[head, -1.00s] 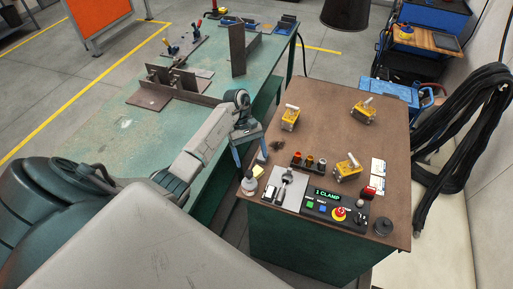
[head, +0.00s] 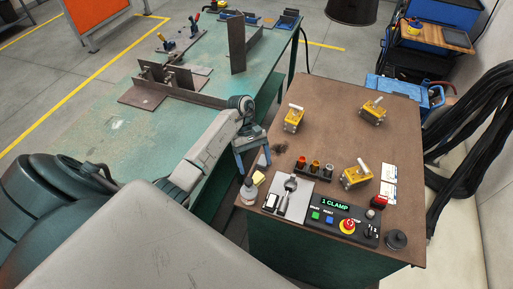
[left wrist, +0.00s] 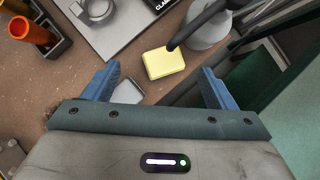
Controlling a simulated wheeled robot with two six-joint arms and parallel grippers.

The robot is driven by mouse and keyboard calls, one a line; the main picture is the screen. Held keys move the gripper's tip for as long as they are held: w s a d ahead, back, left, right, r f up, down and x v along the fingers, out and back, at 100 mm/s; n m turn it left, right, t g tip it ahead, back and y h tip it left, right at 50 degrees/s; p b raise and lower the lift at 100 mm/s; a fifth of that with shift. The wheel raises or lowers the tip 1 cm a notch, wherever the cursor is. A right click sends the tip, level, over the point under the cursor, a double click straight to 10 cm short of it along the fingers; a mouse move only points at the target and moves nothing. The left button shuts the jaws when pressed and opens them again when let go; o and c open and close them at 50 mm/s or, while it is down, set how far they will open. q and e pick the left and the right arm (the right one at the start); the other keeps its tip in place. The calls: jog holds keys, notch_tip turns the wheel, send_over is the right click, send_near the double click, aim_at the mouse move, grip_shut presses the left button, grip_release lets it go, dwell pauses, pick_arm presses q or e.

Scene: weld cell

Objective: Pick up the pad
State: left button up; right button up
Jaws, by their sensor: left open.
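The pad (head: 258,178) is a small pale yellow block lying on the brown tabletop near its left edge. In the left wrist view the pad (left wrist: 163,65) shows between and beyond my fingers, with a dark spout crossing its upper right corner. My left gripper (head: 253,164) is open and empty, fingers pointing down close to the pad. In the left wrist view the left gripper (left wrist: 160,75) has one blue finger on each side of the pad's place in the picture, with no contact visible. My right gripper is not in view.
A grey bottle (head: 248,191) with the dark spout stands right beside the pad. A metal plate (head: 290,198), a control panel (head: 340,221) and a holder with coloured cylinders (head: 314,170) are nearby. Yellow clamps (head: 357,177) stand farther off. The green bench (head: 115,125) lies left.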

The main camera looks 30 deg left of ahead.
aim_at(257, 177)
pick_arm(q)
jog(key=shift+s+d+f+b, duration=0.15)
jog(key=shift+s+f+b, duration=0.15)
jog(key=shift+f+b, duration=0.25)
jog(key=shift+s+d+f+b, duration=0.1)
jog(key=shift+s+f+b, duration=0.2)
jog(key=shift+f, duration=0.35)
jog(key=shift+p+x, duration=0.35)
jog(key=shift+x, duration=0.45)
jog(key=shift+d+f, duration=0.1)
jog(key=shift+d, duration=0.05)
jog(key=shift+s, duration=0.1)
jog(key=c, duration=1.1)
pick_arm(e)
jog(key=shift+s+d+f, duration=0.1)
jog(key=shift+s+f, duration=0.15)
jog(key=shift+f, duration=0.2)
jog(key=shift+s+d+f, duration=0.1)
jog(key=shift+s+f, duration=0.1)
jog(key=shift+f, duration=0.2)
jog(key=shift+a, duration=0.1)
